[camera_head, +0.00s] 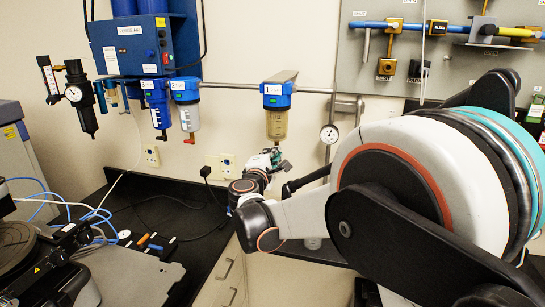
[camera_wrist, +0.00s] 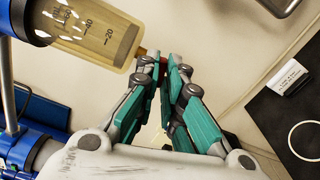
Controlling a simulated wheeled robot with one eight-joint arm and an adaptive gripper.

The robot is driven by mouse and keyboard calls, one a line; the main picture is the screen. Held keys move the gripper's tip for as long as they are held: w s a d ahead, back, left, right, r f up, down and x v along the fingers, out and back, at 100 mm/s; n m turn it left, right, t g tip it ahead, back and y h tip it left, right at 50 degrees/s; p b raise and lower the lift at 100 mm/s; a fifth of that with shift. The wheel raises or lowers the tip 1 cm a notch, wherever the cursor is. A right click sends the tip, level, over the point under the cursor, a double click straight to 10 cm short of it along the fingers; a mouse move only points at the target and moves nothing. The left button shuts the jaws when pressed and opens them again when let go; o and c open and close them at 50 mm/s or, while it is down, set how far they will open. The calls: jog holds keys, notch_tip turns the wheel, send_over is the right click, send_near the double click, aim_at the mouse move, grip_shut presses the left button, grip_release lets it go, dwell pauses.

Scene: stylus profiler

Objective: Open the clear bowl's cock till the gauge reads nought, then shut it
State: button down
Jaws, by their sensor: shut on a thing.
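The clear bowl (camera_head: 277,124), amber-tinted, hangs under a blue filter head on the wall pipe. It also shows in the wrist view (camera_wrist: 92,34), with level marks on its side. Its cock (camera_wrist: 148,55) is a small brownish stub at the bowl's lower end, partly hidden by my fingers. My gripper (camera_head: 277,158) is just below the bowl; in the wrist view its teal fingers (camera_wrist: 166,68) are closed together on the cock. The round gauge (camera_head: 330,134) is on the pipe right of the bowl; its needle is too small to read.
Two more filter bowls (camera_head: 157,112) (camera_head: 190,117) hang to the left, below a blue box (camera_head: 140,45). A regulator with a gauge (camera_head: 74,94) is farther left. Wall sockets (camera_head: 227,164) and a black bench (camera_head: 170,205) with cables lie below.

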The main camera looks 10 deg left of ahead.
jog(key=n+b, duration=0.3)
jog(key=n, duration=1)
jog(key=shift+f+n, duration=0.1)
jog(key=shift+n, duration=0.3)
dwell(0.4)
jog(key=c, duration=2)
grip_release()
jog(key=s+a, duration=0.1)
jog(key=s, duration=1.1)
